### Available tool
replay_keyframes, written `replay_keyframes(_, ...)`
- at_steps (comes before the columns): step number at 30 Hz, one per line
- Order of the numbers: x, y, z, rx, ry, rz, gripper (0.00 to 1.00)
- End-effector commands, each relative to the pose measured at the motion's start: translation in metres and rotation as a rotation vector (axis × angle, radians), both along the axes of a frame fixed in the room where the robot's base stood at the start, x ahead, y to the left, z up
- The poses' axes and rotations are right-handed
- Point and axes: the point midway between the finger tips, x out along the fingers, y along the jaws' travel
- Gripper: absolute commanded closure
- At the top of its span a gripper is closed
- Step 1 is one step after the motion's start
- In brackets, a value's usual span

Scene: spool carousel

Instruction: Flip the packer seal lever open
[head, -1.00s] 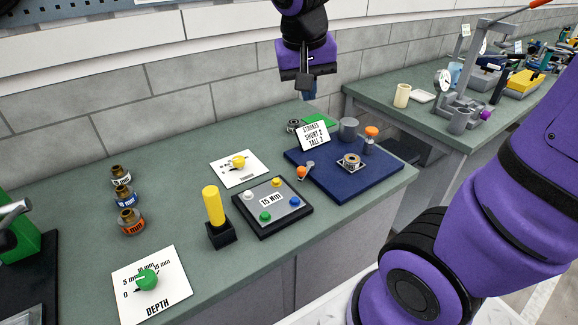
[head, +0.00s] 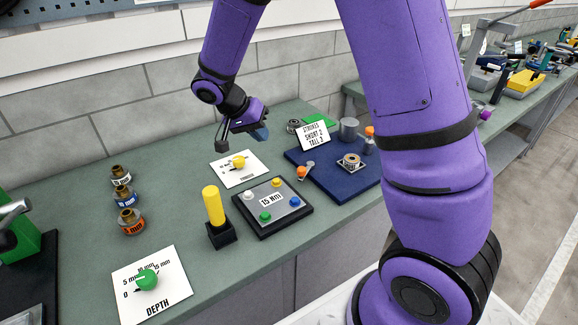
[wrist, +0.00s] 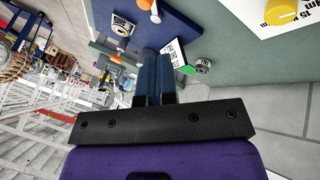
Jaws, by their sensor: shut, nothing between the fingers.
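A short lever with an orange knob (head: 302,172) sits at the near left edge of the dark blue board (head: 335,190); I take it for the packer seal lever. In the wrist view an orange-knobbed white lever (wrist: 153,12) shows at the top edge. A second orange top (head: 370,131) is on a post at the board's right, partly hidden by my arm. My gripper (head: 262,134) is shut and empty, in the air behind the yellow-knob card and left of the board. Its closed blue fingers (wrist: 155,75) show in the wrist view, apart from the lever.
A sign (head: 312,136), a grey cylinder (head: 349,129) and a metal spool (head: 351,162) stand on or beside the board. A button panel (head: 272,228), a yellow post (head: 213,205), a yellow-knob card (head: 238,182) and several dark fittings occupy the bench nearby.

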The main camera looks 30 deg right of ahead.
Motion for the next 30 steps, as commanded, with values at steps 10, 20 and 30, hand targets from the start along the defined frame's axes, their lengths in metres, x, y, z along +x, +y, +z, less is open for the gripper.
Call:
replay_keyframes(10, 0.02, 0.011, -0.047, -0.078, -0.026, -0.054, 1.0)
replay_keyframes(20, 0.021, 0.012, -0.05, -0.084, -0.03, -0.059, 1.0)
replay_keyframes(30, 0.02, 0.0, -0.066, -0.085, -0.027, -0.06, 1.0)
